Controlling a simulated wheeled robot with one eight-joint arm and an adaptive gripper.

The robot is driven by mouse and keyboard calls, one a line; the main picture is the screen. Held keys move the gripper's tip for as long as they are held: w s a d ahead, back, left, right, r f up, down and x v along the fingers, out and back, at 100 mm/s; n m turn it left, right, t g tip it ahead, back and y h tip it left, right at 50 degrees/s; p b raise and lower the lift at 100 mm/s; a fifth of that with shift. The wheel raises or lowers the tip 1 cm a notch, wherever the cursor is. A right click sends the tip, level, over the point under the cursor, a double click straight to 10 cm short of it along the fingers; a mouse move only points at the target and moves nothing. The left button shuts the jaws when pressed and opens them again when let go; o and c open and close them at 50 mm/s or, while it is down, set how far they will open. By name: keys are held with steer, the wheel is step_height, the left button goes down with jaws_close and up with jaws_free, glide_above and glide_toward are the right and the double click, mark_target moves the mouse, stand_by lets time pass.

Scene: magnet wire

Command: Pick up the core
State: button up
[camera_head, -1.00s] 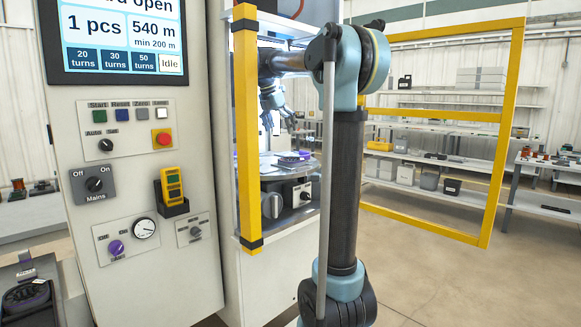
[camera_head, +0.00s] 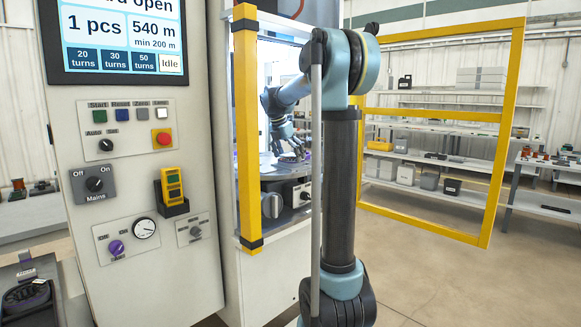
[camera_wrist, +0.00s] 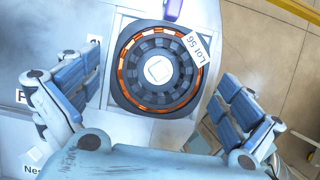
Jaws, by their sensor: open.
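The core (camera_wrist: 158,70) shows in the wrist view as a dark round ring with copper windings and a white square at its middle. In the head view my gripper (camera_head: 292,150) is inside the machine, low over the round table (camera_head: 270,172). The core is mostly hidden there behind the gripper and arm.
A yellow guard frame (camera_head: 490,140) stands open at the right, and a yellow post (camera_head: 247,130) stands left of the machine opening. A purple item (camera_wrist: 173,9) lies just beyond the core. The control panel (camera_head: 140,180) is at the left.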

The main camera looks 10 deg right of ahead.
steer(key=shift+w+d+f, duration=0.1)
steer(key=shift+d+f, duration=0.1)
steer(key=shift+f, duration=0.35)
steer(key=c, duration=1.6)
steer(key=shift+r, duration=0.1)
